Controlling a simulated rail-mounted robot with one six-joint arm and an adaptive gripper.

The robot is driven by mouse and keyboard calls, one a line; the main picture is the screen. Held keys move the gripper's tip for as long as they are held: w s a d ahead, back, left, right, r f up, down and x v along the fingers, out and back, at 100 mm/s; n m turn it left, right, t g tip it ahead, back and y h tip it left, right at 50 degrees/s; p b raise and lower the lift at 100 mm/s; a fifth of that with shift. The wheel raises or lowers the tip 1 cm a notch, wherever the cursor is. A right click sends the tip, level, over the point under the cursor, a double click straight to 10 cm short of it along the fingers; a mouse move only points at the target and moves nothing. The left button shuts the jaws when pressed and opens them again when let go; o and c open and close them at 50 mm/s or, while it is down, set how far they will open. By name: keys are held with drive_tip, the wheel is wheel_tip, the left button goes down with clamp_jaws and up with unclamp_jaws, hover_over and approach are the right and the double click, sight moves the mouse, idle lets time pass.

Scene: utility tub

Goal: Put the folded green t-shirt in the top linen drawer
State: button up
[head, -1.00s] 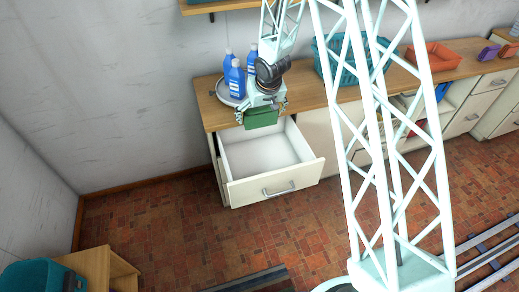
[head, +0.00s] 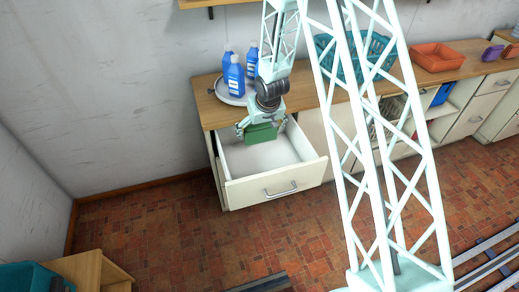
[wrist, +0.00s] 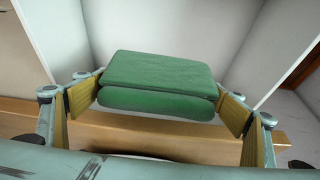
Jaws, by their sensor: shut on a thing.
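The folded green t-shirt (head: 261,134) is held in my gripper (head: 262,130), over the back part of the open top drawer (head: 275,185). In the wrist view the t-shirt (wrist: 160,82) sits between the yellow finger pads of my gripper (wrist: 158,100), which press on its left and right ends. The drawer is pulled out, and its white inside looks empty. In the head view the t-shirt appears at or just below the counter's front edge; its exact height above the drawer floor is hard to tell.
The wooden counter (head: 212,112) runs just behind the drawer. A round tray (head: 222,92) with several blue bottles (head: 236,76) stands on it, left of my arm. A teal basket (head: 350,58) and an orange bin (head: 436,56) stand further right.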

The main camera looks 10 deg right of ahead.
sight(261, 139)
drive_tip(key=shift+f+b, duration=0.6)
drive_tip(key=shift+f, duration=1.85)
drive_tip(key=shift+f, duration=0.1)
drive_tip(key=shift+f+b, duration=0.5)
drive_tip(key=shift+f, duration=1.5)
drive_tip(key=shift+f, duration=0.2)
drive_tip(key=o, duration=0.8)
drive_tip(key=shift+o, duration=0.2)
drive_tip(key=shift+r, duration=0.2)
drive_tip(key=shift+p+v, duration=1.25)
drive_tip(key=shift+v, duration=4.75)
drive_tip(key=shift+w+r, duration=0.1)
